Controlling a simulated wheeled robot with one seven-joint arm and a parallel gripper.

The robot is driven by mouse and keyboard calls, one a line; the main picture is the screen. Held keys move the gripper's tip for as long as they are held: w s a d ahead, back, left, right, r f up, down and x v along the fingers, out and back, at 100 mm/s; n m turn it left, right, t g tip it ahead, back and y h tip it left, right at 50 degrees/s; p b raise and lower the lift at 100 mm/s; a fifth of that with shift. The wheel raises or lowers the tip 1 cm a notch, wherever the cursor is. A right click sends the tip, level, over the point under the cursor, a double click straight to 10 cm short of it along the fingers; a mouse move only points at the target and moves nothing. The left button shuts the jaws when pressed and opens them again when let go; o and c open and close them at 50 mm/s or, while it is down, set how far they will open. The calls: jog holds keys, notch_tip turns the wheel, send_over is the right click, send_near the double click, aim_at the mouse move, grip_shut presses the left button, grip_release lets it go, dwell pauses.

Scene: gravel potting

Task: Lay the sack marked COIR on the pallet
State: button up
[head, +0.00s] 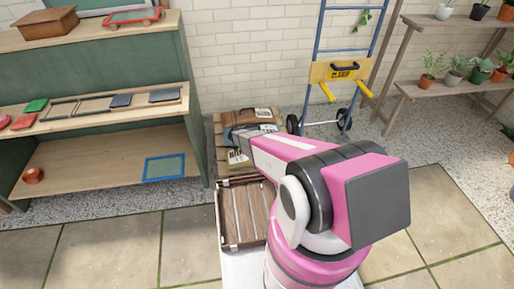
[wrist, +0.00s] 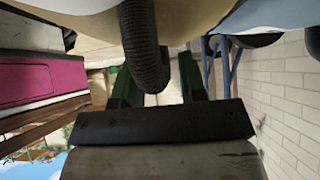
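Several sacks lie stacked on a slatted wooden pallet (head: 219,158) on the gravel, beyond my arm in the head view. A brown sack (head: 247,116) is at the back, and an olive sack (head: 238,158) with a printed label is at the front. No label reads clearly as COIR. My gripper's fingers are hidden among the sacks in the head view. In the wrist view my gripper (wrist: 158,85) has two dark green fingers apart, with a dark ribbed roll or handle in front of them. A beige surface (wrist: 90,20) is close above. Whether anything is gripped is unclear.
A slatted brown wooden tray (head: 243,215) lies in front of the pallet. A green shelf unit (head: 95,116) stands left. A blue hand truck (head: 339,72) stands behind right, with plant shelves (head: 451,86) beyond. Paving at the front left is clear.

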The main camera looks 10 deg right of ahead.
jog(key=shift+r, duration=0.1)
jog(key=v, duration=1.2)
jog(key=s+d+r+n+y, duration=0.4)
jog(key=s+r+n, duration=0.5)
jog(key=r, duration=0.4)
jog(key=s+d+r+n+y, duration=0.4)
jog(key=s+r+n, duration=0.5)
jog(key=s+r, duration=0.3)
jog(key=shift+s+d+r+y, duration=0.2)
jog(key=shift+r+y, duration=0.3)
jog(key=shift+r, duration=0.35)
